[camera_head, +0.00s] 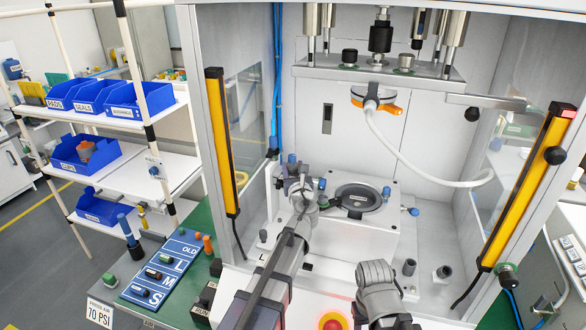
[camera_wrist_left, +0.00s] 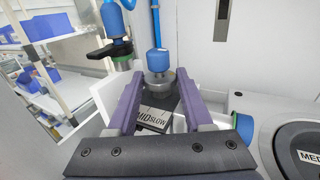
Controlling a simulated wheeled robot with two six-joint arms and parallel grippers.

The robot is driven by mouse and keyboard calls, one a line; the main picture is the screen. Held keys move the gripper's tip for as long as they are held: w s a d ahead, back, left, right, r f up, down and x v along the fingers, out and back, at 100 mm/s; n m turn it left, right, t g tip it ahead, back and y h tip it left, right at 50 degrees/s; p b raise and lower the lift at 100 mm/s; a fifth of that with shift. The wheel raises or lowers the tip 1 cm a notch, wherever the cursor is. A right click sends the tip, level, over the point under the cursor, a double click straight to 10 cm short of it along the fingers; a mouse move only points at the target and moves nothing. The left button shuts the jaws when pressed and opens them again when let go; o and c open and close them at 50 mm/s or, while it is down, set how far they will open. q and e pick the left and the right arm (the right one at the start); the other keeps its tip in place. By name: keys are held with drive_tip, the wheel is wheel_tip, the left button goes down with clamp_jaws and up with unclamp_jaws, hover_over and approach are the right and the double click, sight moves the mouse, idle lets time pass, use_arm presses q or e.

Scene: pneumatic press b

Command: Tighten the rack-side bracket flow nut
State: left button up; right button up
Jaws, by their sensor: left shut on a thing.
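My left gripper (camera_head: 304,176) reaches over the left side of the white press fixture (camera_head: 350,236). In the left wrist view its two purple fingers (camera_wrist_left: 160,84) stand either side of a round grey nut (camera_wrist_left: 160,79) with a blue cap (camera_wrist_left: 157,61) above it. The fingers are closed on this flow nut. A black plate lettered MID SLOW (camera_wrist_left: 154,118) lies between the fingers, just in front of the nut. In the head view the gripper and wrist largely hide the nut.
A round black plate (camera_head: 358,197) sits right of my left gripper. The press head (camera_head: 380,68) hangs above, with a white hose (camera_head: 400,150). Yellow light bars (camera_head: 222,140) flank the opening. A rack with blue bins (camera_head: 98,97) stands left. A red button (camera_head: 332,322) is in front.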

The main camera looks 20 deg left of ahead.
use_arm(q)
clamp_jaws()
drive_tip(key=shift+s+a+h, duration=0.1)
drive_tip(key=shift+h, duration=0.2)
drive_tip(key=shift+a+m+t+h, duration=0.2)
drive_tip(key=shift+m+t+h, duration=0.3)
drive_tip(key=shift+m+h, duration=0.6)
drive_tip(key=shift+a+m+t+h, duration=0.15)
drive_tip(key=shift+m+h, duration=0.75)
drive_tip(key=shift+h, duration=0.65)
drive_tip(key=shift+a+m+t+h, duration=0.15)
drive_tip(key=shift+m+h, duration=0.75)
drive_tip(key=shift+h, duration=0.65)
drive_tip(key=shift+d+h, duration=0.1)
drive_tip(key=shift+h, duration=0.2)
drive_tip(key=o, duration=1.2)
unclamp_jaws()
